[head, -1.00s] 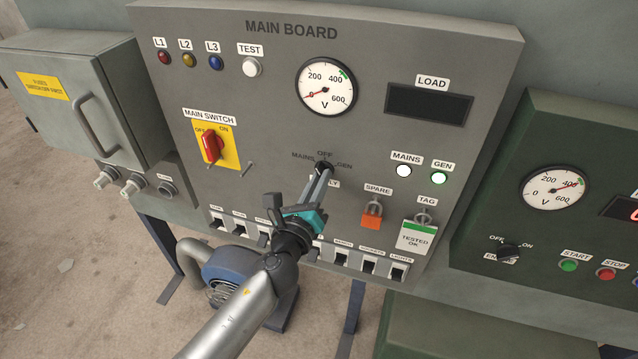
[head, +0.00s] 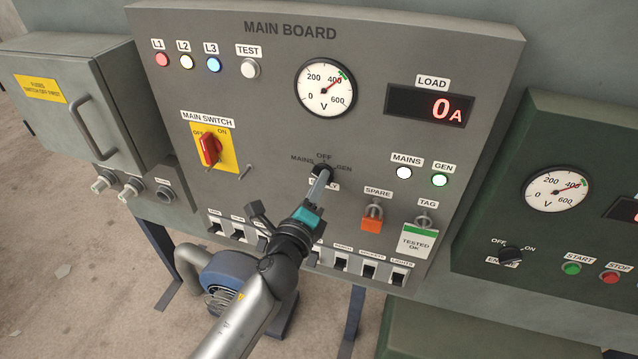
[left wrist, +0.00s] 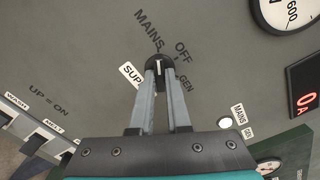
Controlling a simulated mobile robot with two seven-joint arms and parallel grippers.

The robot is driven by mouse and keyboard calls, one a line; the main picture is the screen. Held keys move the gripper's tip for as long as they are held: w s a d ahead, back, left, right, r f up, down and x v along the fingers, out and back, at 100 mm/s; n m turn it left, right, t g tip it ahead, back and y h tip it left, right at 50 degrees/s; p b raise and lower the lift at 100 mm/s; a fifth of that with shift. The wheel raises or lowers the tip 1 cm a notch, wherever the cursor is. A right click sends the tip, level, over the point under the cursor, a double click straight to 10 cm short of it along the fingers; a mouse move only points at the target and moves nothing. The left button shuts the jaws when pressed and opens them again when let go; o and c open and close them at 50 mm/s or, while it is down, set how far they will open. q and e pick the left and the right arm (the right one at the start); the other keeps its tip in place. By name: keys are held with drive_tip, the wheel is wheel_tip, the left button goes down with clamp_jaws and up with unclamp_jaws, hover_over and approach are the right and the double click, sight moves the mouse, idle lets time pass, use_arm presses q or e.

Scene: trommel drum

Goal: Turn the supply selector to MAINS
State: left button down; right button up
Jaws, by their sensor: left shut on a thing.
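The supply selector (head: 322,171) is a small black knob in the lower middle of the main board, with MAINS to its left, OFF above and GEN to its right. It also shows in the left wrist view (left wrist: 158,62), with a white mark on it; I cannot tell surely which position it points to. My left gripper (head: 320,180) reaches it from below, its two fingers shut on the knob, partly hiding it and the SUPPLY label. My right gripper is not in view.
The voltmeter (head: 326,87) reads about 400 and the LOAD display (head: 430,106) shows 0A. The red main switch (head: 210,148) is left, an orange padlock (head: 372,224) lower right, with a breaker row below.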

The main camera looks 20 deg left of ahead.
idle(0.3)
use_arm(q)
drive_tip(key=c, duration=0.9)
unclamp_jaws()
drive_tip(key=shift+s, duration=0.1)
drive_tip(key=shift+s+a+b, duration=0.15)
drive_tip(key=shift+s+b, duration=0.65)
drive_tip(key=shift+s, duration=3)
drive_tip(key=shift+s+a+b, duration=0.15)
drive_tip(key=shift+s+b, duration=0.65)
drive_tip(key=shift+s, duration=2.95)
